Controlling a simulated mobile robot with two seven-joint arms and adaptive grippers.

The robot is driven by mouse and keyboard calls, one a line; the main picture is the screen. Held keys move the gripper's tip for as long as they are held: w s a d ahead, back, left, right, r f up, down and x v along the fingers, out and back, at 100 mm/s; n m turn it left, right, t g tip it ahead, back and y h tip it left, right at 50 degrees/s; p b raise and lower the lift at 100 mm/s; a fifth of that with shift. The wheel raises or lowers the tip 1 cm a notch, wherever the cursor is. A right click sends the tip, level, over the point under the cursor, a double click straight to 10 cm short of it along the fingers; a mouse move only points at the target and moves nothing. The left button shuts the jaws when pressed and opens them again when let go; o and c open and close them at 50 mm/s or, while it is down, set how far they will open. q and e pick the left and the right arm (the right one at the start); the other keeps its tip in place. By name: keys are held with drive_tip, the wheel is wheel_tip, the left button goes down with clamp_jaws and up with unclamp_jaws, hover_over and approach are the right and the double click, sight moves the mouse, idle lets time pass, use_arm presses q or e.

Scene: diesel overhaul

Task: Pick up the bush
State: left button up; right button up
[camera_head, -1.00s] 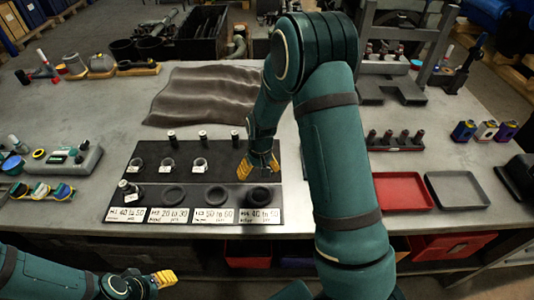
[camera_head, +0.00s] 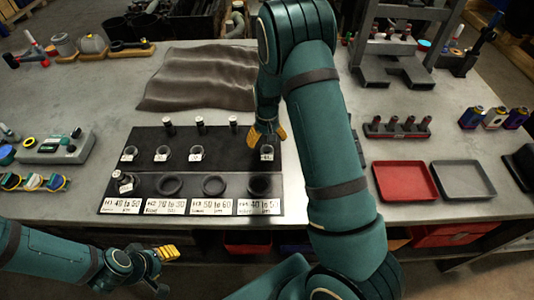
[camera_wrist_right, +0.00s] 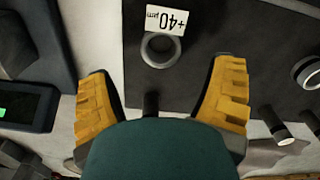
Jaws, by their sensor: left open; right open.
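Several grey ring-shaped bushes with white tags stand in a row on the dark board (camera_head: 215,145). One bush (camera_head: 267,152) sits at the right end, just in front of my right gripper (camera_head: 268,134). In the right wrist view this bush (camera_wrist_right: 160,50) has a tag (camera_wrist_right: 163,20) reading +40 µm. It lies beyond the open yellow fingertips (camera_wrist_right: 162,75), roughly centred between them and not touched. A dark rod (camera_wrist_right: 151,104) shows between the fingers. My left gripper (camera_head: 166,254) is open and empty in front of the table.
Pins (camera_head: 200,125) stand behind the bushes; labelled dark rings (camera_head: 214,186) lie in the front row. A red tray (camera_head: 405,181) and a grey tray (camera_head: 462,180) are at right. A crumpled dark cloth (camera_head: 200,80) lies behind the board.

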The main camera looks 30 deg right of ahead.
sight(266, 150)
wheel_tip(266, 150, down, 5)
drive_tip(key=shift+f, duration=0.15)
drive_tip(key=shift+a, duration=0.1)
drive_tip(key=c, duration=1.3)
